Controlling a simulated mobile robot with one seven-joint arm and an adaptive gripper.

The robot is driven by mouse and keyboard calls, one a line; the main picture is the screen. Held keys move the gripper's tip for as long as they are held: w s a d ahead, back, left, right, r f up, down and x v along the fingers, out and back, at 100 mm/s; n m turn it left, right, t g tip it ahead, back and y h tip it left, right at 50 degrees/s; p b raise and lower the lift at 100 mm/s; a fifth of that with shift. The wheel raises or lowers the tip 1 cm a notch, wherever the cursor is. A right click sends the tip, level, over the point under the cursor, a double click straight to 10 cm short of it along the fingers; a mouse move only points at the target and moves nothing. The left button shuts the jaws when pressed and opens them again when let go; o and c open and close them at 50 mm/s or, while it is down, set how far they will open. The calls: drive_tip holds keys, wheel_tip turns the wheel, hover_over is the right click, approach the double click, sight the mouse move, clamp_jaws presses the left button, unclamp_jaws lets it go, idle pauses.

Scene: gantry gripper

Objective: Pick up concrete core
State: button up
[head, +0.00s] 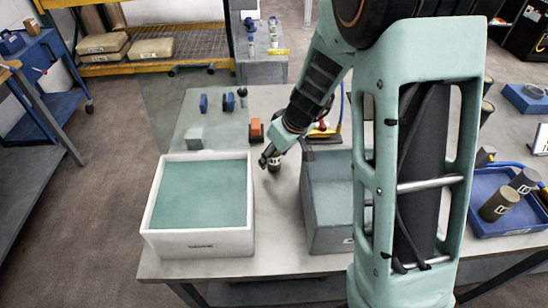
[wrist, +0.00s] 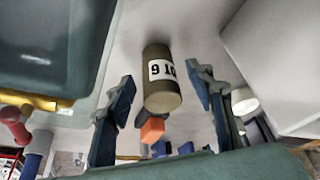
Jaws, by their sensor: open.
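The concrete core (wrist: 163,92) is a grey-brown cylinder with a white label bearing dark characters. In the wrist view it stands out between the two dark blue fingers of my gripper (wrist: 162,84), with a visible gap on each side. In the head view, the core (head: 275,167) is small and partly hidden under my gripper (head: 270,160), on the table between two bins. My gripper is open, with nothing held.
A white bin with a green inside (head: 199,247) is left of the core; a grey-green bin (head: 328,238) is close on its right. An orange block (head: 256,130) and small blue items lie behind. A blue tray (head: 482,230) with other cores (head: 499,204) is far right.

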drive_tip(key=shift+w+a+f, duration=0.1)
drive_tip(key=shift+f, duration=0.25)
drive_tip(key=shift+c, duration=0.2)
clamp_jaws()
drive_tip(key=shift+r, duration=0.1)
